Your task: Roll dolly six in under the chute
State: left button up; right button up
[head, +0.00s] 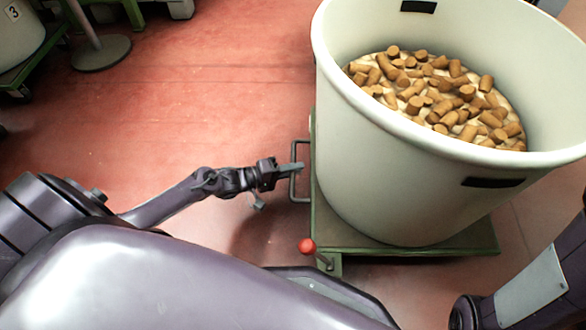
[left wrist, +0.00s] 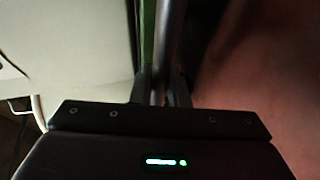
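A green dolly (head: 460,246) carries a large cream tub (head: 400,185) part filled with cork stoppers (head: 440,95). No number shows on this tub or dolly. A dark metal handle (head: 293,188) stands out from the dolly's left side. My left gripper (head: 292,168) is at this handle. In the left wrist view the fingers (left wrist: 162,88) are close together on either side of the handle's bar (left wrist: 168,40). A lever with a red knob (head: 307,245) rises at the dolly's near left corner. My right arm shows at the lower right; its gripper is out of view.
A tub marked 3 (head: 14,14) stands on another green dolly (head: 20,72) at the upper left. A post with a round grey base (head: 100,53) stands near it. The red floor (head: 220,90) left of the loaded dolly is clear. No chute is in view.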

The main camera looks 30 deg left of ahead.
pick_arm(q)
grip_shut()
jog(key=w+d, duration=0.2)
jog(key=d, duration=0.2)
jog(key=w+d+p, duration=0.1)
jog(key=w+d, duration=0.1)
jog(key=d, duration=0.3)
jog(key=w+d, duration=0.2)
jog(key=d, duration=0.3)
jog(key=shift+w+d, duration=0.1)
jog(key=shift+w, duration=0.3)
jog(key=shift+w+d, duration=0.25)
jog(key=shift+d, duration=0.3)
jog(key=shift+w+d, duration=0.1)
jog(key=shift+d, duration=0.05)
jog(key=shift+r, duration=0.1)
jog(key=o, duration=0.7)
grip_release()
jog(key=shift+w+d, duration=0.1)
jog(key=shift+d, duration=0.1)
jog(key=shift+a, duration=0.1)
